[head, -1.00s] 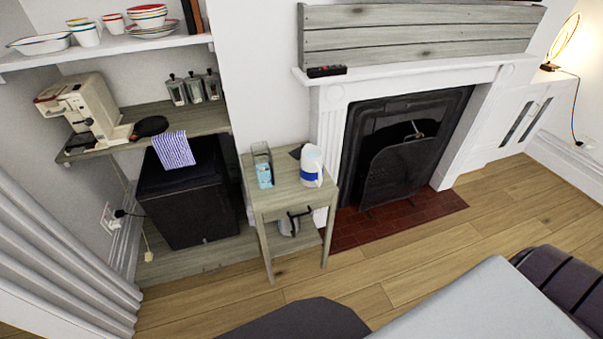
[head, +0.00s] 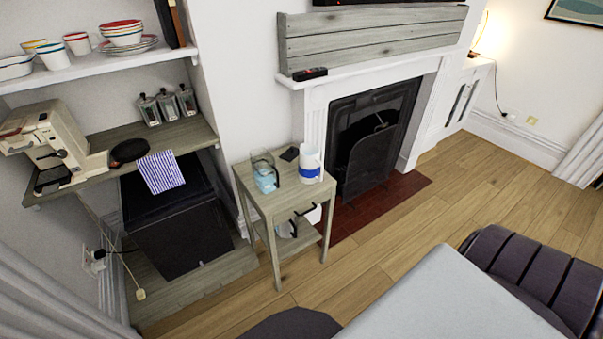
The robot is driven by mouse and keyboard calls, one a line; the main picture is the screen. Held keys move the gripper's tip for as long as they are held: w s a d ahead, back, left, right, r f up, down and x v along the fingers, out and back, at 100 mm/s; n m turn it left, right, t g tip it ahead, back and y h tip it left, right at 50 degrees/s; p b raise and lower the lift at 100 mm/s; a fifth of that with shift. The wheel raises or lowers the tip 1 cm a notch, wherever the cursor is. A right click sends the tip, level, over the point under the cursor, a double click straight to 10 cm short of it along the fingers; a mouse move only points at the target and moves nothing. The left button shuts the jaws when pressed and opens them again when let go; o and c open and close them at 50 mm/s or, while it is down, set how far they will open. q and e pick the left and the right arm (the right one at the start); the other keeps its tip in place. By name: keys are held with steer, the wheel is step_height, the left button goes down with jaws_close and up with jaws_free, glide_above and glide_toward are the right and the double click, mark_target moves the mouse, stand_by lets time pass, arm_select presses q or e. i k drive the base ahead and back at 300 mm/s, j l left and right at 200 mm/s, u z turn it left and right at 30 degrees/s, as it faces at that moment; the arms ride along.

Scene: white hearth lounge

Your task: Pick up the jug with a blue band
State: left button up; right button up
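The white jug with a blue band (head: 310,163) stands upright at the right side of the top of a small grey wooden side table (head: 262,198). A clear glass jug (head: 264,172) with something light blue in its lower part stands to its left. A small dark flat item (head: 289,154) lies behind them. A further pale vessel with a dark handle (head: 287,228) is on the lower shelf, partly hidden by the tabletop. Neither of my grippers is in view, and nothing touches the banded jug.
A black box-shaped appliance (head: 185,232) stands left of the table, and a fireplace (head: 372,142) with a brick hearth (head: 385,207) to its right. A pale grey surface (head: 450,300) and dark seating (head: 530,270) fill the lower right. Wooden floor (head: 325,275) is clear before the table.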

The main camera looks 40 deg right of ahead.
mark_target(310, 168)
steer(key=i+j+z, duration=0.1)
steer(key=j, duration=0.75)
steer(key=j+z, duration=0.15)
steer(key=j, duration=0.65)
